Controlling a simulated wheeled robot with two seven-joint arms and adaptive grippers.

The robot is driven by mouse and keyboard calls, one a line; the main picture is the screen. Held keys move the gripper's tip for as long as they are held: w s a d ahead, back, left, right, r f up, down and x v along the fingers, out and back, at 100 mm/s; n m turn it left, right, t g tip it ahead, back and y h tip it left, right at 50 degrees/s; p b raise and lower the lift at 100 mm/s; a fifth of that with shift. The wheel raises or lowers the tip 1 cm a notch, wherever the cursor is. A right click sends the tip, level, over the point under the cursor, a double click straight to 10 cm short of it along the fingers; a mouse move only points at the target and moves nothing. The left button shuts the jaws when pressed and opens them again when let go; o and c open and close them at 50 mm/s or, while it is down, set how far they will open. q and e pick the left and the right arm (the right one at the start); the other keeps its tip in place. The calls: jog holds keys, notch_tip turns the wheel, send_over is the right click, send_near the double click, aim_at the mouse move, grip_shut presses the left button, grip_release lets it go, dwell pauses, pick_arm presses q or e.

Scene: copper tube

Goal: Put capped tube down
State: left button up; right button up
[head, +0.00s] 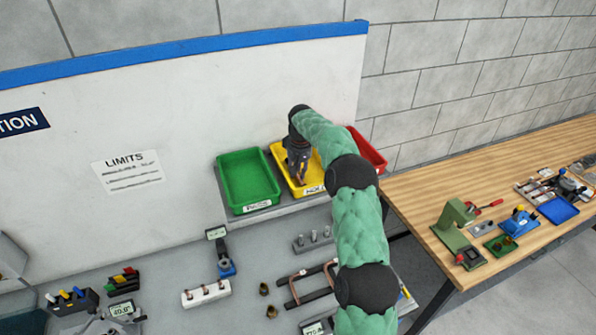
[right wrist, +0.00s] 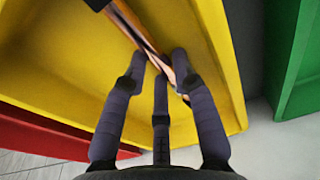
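The capped tube (right wrist: 152,42) is copper, with a dark cap (right wrist: 97,3) at the top edge of the right wrist view. It runs slantwise between the fingers of my right gripper (right wrist: 160,62), which press close on both sides of it. The yellow bin (right wrist: 70,65) lies around and beyond it. In the head view my right gripper (head: 299,172) points down into the yellow bin (head: 313,186), with a bit of copper showing at its fingertips. The fingers hide part of the tube, and I cannot tell whether it touches the bin floor. My left gripper is not in view.
A green bin (head: 248,180) stands left of the yellow one, a red bin (head: 367,150) right of it, partly behind my arm. Bent copper tubes (head: 294,288), fittings (head: 263,289) and a white block (head: 206,293) lie on the grey bench. A wooden table (head: 420,190) is at right.

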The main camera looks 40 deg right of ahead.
aim_at(299, 176)
jog(key=shift+o, duration=0.7)
jog(key=shift+s+a+r, duration=0.1)
jog(key=shift+s+a, duration=0.05)
jog(key=shift+r, duration=0.3)
notch_tip(299, 176, up, 12)
jog(key=s+b, duration=0.1)
jog(key=shift+s+a+f, duration=0.15)
jog(key=shift+a+f, duration=0.05)
jog(key=shift+f, duration=0.05)
